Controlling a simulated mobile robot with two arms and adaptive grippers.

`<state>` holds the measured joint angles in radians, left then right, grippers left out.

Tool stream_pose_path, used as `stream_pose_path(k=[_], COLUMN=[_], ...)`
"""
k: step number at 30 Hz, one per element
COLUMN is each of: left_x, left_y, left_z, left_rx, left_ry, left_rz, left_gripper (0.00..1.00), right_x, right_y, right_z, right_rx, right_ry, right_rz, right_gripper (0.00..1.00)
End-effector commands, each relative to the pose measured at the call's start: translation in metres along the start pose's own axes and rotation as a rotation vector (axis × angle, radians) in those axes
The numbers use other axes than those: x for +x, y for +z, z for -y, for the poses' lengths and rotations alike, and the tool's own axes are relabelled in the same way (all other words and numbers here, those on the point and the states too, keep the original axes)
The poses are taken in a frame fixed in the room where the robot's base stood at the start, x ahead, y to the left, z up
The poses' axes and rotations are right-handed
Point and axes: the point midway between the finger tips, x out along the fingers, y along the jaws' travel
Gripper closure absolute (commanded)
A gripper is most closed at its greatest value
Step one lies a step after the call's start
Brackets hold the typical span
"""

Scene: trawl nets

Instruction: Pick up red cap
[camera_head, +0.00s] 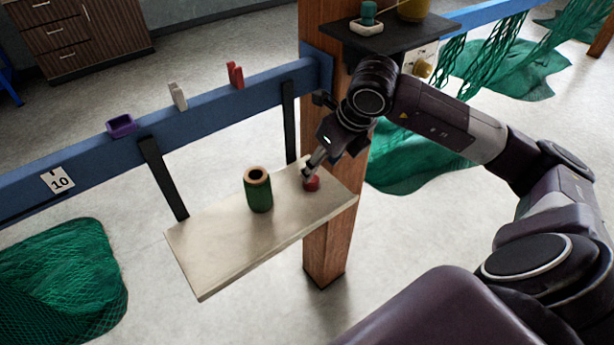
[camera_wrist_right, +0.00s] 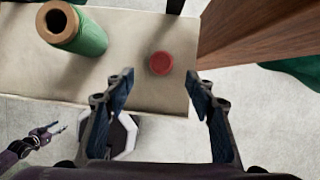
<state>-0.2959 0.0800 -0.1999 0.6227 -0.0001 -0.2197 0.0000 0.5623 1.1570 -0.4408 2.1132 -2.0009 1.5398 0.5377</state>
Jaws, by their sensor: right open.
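The red cap (camera_head: 311,184) is a small round piece lying on the pale hanging shelf (camera_head: 215,263), near its right end. My right gripper (camera_head: 309,171) is at the cap, pointing down, and partly covers it in the head view. In the right wrist view the cap (camera_wrist_right: 161,62) lies just beyond the open fingertips, centred on the gap between them (camera_wrist_right: 160,78). Nothing is between the fingers. My left gripper (camera_wrist_right: 50,131) shows small at the lower left of the right wrist view; whether it is open is too small to tell.
A green spool-like cylinder (camera_head: 258,193) stands on the shelf left of the cap. A wooden post (camera_head: 325,245) is close by on the right. A blue beam (camera_head: 205,112) with small clips runs behind. A dark upper shelf (camera_head: 385,45) is on the post. Green nets (camera_head: 75,280) lie around.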

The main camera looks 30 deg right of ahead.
Motion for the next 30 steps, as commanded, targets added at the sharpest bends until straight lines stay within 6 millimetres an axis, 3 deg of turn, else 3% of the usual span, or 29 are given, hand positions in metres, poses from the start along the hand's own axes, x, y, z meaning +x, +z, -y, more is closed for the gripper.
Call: stream_pose_path(k=[18,26,30], left_x=[-0.033,-0.033,-0.032], left_y=[0.004,0.004,0.004], left_z=[-0.001,-0.001,-0.001], left_rx=[0.000,0.000,0.000], left_ry=[0.002,0.002,0.002], left_rz=[0.011,0.010,0.009], left_gripper=[0.60,0.60,0.60], right_x=[0.071,0.076,0.076], right_y=[0.001,0.000,0.000], right_z=[0.003,0.003,0.003], right_rx=[0.000,-0.002,-0.002], right_ry=[-0.006,-0.006,-0.006], right_rz=[-0.005,-0.003,-0.003], right_gripper=[0.50,0.50,0.63])
